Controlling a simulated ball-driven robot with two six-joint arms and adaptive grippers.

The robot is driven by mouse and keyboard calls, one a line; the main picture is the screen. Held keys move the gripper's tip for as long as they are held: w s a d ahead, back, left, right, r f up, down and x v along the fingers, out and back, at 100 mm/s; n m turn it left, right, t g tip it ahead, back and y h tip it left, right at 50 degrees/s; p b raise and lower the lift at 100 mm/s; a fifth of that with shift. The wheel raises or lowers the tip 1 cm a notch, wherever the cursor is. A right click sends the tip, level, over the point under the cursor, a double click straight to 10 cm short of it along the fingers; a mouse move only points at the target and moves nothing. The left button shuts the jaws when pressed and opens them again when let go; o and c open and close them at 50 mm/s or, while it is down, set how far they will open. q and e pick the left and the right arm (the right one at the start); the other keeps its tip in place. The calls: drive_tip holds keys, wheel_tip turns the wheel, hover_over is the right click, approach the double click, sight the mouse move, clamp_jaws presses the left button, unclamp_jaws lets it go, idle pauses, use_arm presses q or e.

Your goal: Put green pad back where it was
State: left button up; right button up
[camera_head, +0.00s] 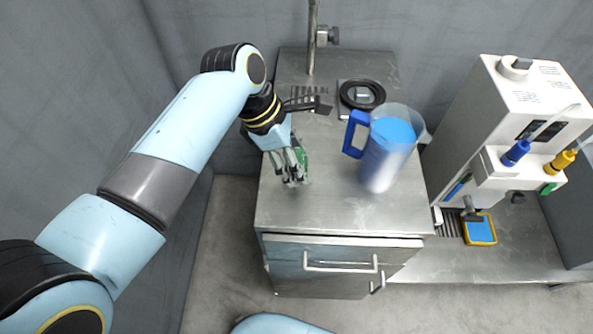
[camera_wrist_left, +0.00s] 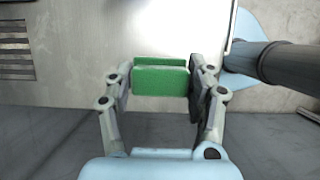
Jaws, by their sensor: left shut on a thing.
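My left gripper (camera_head: 291,178) is over the left side of the metal cabinet top. In the left wrist view the left gripper (camera_wrist_left: 162,85) is shut on a green pad (camera_wrist_left: 161,80), a block held between its two fingers. In the head view only a bit of the green pad (camera_head: 303,155) shows beside the fingers; the rest is hidden by the gripper. I cannot tell whether the pad touches the cabinet top. My right gripper is not in view.
A pitcher of blue liquid (camera_head: 388,150) stands right of the gripper on the cabinet top (camera_head: 320,215). A black ring (camera_head: 362,94) lies behind it. A white machine (camera_head: 530,110) with blue and yellow knobs stands at the right. A blue pad with yellow edging (camera_head: 480,229) lies below it.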

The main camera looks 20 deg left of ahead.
use_arm(q)
wheel_tip(320, 180, down, 2)
wheel_tip(320, 180, down, 3)
drive_tip(key=shift+w+r, duration=0.1)
drive_tip(key=shift+f+b, duration=0.3)
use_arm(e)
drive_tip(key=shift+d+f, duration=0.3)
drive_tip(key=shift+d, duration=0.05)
use_arm(q)
drive_tip(key=shift+f, duration=0.15)
drive_tip(key=o, duration=1.1)
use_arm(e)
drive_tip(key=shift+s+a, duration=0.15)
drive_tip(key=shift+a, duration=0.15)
